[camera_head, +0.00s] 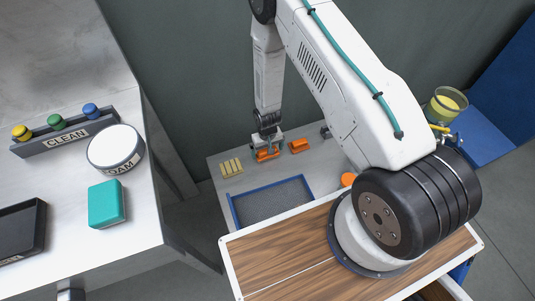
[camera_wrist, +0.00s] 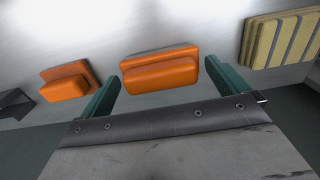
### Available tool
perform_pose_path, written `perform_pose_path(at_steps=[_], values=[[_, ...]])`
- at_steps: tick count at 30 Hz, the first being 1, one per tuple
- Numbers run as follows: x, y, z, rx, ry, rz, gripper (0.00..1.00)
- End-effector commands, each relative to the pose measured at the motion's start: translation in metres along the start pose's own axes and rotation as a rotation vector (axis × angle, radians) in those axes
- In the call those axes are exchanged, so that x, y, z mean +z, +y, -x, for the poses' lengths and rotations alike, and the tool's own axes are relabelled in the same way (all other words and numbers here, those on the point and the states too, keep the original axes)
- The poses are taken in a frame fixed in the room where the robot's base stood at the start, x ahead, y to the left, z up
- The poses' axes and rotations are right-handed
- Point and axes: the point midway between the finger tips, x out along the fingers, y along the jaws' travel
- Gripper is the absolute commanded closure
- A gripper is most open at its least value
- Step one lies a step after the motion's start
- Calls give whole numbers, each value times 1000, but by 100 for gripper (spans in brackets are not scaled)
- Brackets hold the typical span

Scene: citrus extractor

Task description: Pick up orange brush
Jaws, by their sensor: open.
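An orange brush (camera_head: 267,155) lies on the light metal table under my gripper (camera_head: 268,145). In the wrist view this orange brush (camera_wrist: 160,72) is a raised orange block on a wider base with a grey edge behind. It sits between the two teal fingertips of my gripper (camera_wrist: 161,82), with a gap to each side. My gripper is open and empty. A second, similar orange piece (camera_head: 299,146) lies to the right in the head view; it also shows left of the fingers in the wrist view (camera_wrist: 66,83).
A yellow striped block (camera_head: 231,168) lies beside the brush and also shows in the wrist view (camera_wrist: 282,38). A blue-rimmed tray (camera_head: 272,203) is in front. A dark object (camera_wrist: 14,103) stands at the wrist view's left edge. The side counter holds a foam tub (camera_head: 115,150) and teal block (camera_head: 106,205).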

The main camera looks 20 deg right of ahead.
Motion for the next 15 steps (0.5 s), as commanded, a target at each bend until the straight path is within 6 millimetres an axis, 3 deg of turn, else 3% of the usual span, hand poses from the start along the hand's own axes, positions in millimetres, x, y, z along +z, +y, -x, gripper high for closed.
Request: perform_pose_path(at_steps=[2, 5, 15], values=[[0, 0, 0, 0, 0, 0, 6], [0, 0, 0, 0, 0, 0, 33], [0, 0, 2, 0, 0, 0, 37]])
